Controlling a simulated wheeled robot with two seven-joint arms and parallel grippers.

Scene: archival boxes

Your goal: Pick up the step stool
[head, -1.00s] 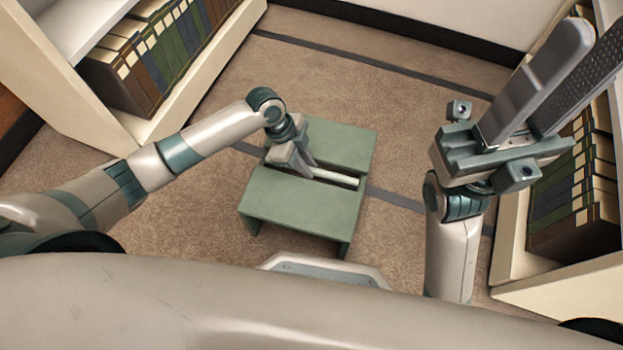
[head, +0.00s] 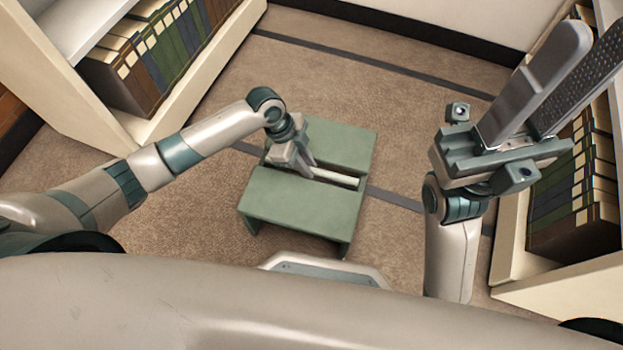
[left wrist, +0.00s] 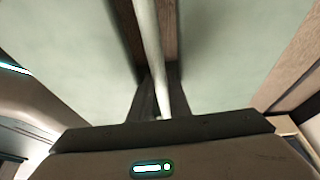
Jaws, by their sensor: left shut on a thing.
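The green step stool (head: 305,205) stands on the carpet in the middle of the head view. It has two flat green panels with a gap between them, and a pale handle bar (head: 336,177) runs along the gap. My left gripper (head: 308,175) reaches down into the gap and is shut on the bar. In the left wrist view the pale bar (left wrist: 148,45) runs down between the dark fingers, with the green panels (left wrist: 230,50) on both sides. My right gripper (head: 535,85) is raised at the right, fingers apart and empty.
A shelf with books (head: 150,60) stands at the upper left. Another shelf with books (head: 575,205) stands at the right, behind my right arm. Carpet (head: 330,70) is clear beyond the stool up to the wall.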

